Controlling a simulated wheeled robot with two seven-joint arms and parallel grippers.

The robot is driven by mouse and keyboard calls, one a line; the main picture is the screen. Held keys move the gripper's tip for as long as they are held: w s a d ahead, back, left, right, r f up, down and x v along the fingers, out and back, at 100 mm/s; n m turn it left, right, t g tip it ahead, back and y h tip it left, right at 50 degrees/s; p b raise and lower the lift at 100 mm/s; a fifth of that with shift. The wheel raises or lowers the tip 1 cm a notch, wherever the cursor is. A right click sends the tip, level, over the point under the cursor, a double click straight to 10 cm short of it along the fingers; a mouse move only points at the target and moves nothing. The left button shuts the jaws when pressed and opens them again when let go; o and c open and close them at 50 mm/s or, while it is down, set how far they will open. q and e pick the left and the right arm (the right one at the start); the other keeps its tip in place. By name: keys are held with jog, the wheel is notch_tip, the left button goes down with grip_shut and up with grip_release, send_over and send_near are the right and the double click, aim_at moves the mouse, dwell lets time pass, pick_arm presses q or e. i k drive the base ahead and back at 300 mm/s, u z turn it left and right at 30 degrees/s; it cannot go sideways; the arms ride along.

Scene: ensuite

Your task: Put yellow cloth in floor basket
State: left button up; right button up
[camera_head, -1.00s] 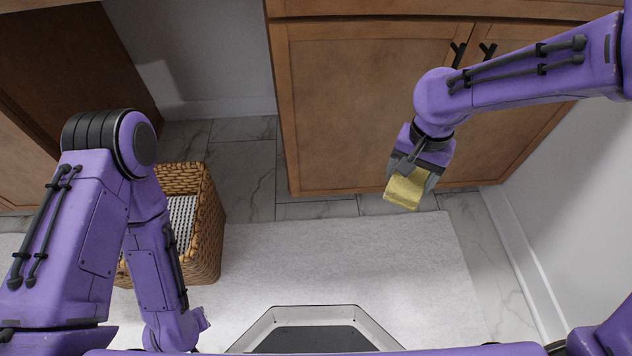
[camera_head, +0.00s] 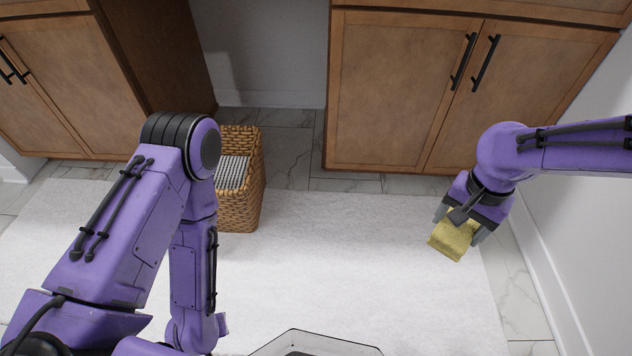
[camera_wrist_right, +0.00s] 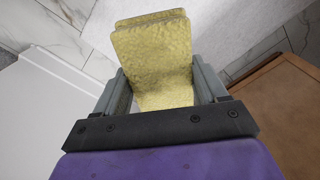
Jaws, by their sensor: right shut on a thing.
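The folded yellow cloth (camera_head: 453,236) is held in my right gripper (camera_head: 461,226), above the right part of the white rug. In the right wrist view the cloth (camera_wrist_right: 156,55) sits between the two grey fingers of my right gripper (camera_wrist_right: 163,88). The woven floor basket (camera_head: 241,207) stands on the left, at the back edge of the rug, partly hidden behind my left arm. A grey-and-white striped or ribbed lining shows inside it. The cloth is well to the right of the basket. My left arm hangs in front on the left, and its fingers are not visible.
The white rug (camera_head: 350,260) is clear between the basket and the cloth. A wooden cabinet (camera_head: 400,95) with black handles stands behind, and another cabinet (camera_head: 60,90) is at the left. A white wall (camera_head: 585,190) bounds the right side. Marble tile shows around the rug.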

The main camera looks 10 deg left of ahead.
aim_at(234, 175)
jog(key=u, duration=0.05)
jog(key=k, duration=0.1)
jog(key=u, duration=1.25)
